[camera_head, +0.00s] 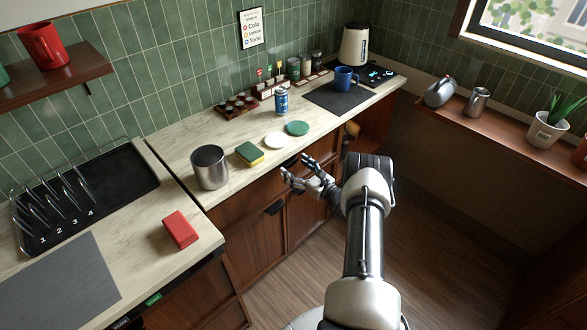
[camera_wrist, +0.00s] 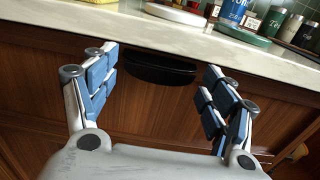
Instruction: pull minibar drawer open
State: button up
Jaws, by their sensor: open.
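The wooden drawer front (camera_wrist: 60,62) sits just below the pale counter edge, with a dark cup-shaped handle (camera_wrist: 160,68) in its upper middle. In the head view the handle (camera_head: 290,161) shows as a dark patch under the counter edge, partly hidden near my gripper. My gripper (camera_head: 306,180) is in front of the drawer, its fingers pointing at the cabinet. In the wrist view my gripper (camera_wrist: 160,98) is open and empty, its blue-padded fingers spread to either side of the handle. No contact with the handle shows. The drawer looks shut, flush with the cabinet.
On the counter above stand a metal canister (camera_head: 209,167), a sponge (camera_head: 249,154), a white disc (camera_head: 276,140), a green disc (camera_head: 297,128) and a blue can (camera_head: 281,101). The wooden floor (camera_head: 430,255) is clear.

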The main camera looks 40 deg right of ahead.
jog(key=shift+w, duration=0.65)
jog(key=shift+c, duration=0.4)
jog(key=shift+s, duration=0.1)
jog(key=c, duration=1.2)
